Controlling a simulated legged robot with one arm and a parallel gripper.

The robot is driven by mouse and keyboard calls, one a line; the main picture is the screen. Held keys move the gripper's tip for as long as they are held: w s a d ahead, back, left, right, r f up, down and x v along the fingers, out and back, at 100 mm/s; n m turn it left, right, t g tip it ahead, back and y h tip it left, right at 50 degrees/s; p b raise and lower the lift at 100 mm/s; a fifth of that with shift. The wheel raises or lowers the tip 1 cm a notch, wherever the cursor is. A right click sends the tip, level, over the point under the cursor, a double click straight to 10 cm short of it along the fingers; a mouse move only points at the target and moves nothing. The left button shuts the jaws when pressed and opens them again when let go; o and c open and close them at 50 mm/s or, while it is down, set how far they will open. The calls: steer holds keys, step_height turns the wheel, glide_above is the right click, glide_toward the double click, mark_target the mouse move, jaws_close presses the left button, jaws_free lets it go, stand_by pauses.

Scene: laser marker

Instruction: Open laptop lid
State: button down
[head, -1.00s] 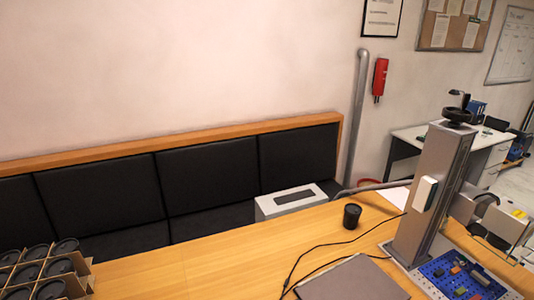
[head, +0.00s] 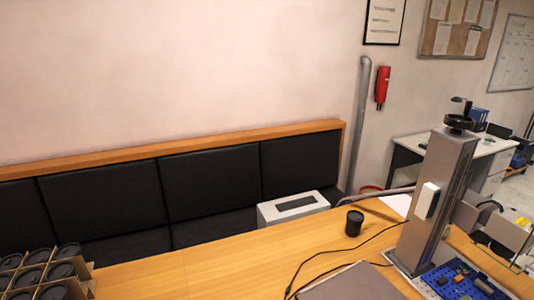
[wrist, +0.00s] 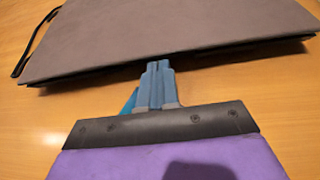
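The laptop (head: 358,283) is a flat grey slab on the wooden table, at the bottom edge of the head view, partly cut off. In the wrist view the grey laptop (wrist: 170,38) fills the top, with its lid down and its near edge facing me. My gripper (wrist: 158,68) points at the middle of that near edge. Its blue fingers are together, with no object visible between them. The fingertips overlap the laptop's edge in the picture; whether they touch it I cannot tell. My gripper is not visible in the head view.
A grey upright marking machine (head: 437,195) with a blue base plate (head: 455,283) stands right of the laptop. A carton of black cups (head: 45,275) is at far left. The table between is clear.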

steer(key=shift+a+f, duration=0.75)
steer(key=shift+r, duration=0.15)
steer(key=shift+w+r, duration=0.1)
steer(key=shift+w+a+r+y, duration=0.3)
steer(key=shift+w+a+r, duration=0.1)
steer(key=shift+w, duration=0.1)
steer(key=shift+w+a+r+p, duration=0.2)
steer(key=shift+w+r+p, duration=0.05)
steer(key=shift+r+p, duration=0.1)
steer(key=shift+w+d+r, duration=0.1)
steer(key=shift+d+r, duration=0.25)
steer(key=shift+r, duration=0.9)
steer(key=shift+r+p, duration=0.2)
steer(key=shift+p, duration=0.1)
steer(key=shift+w+d, duration=0.1)
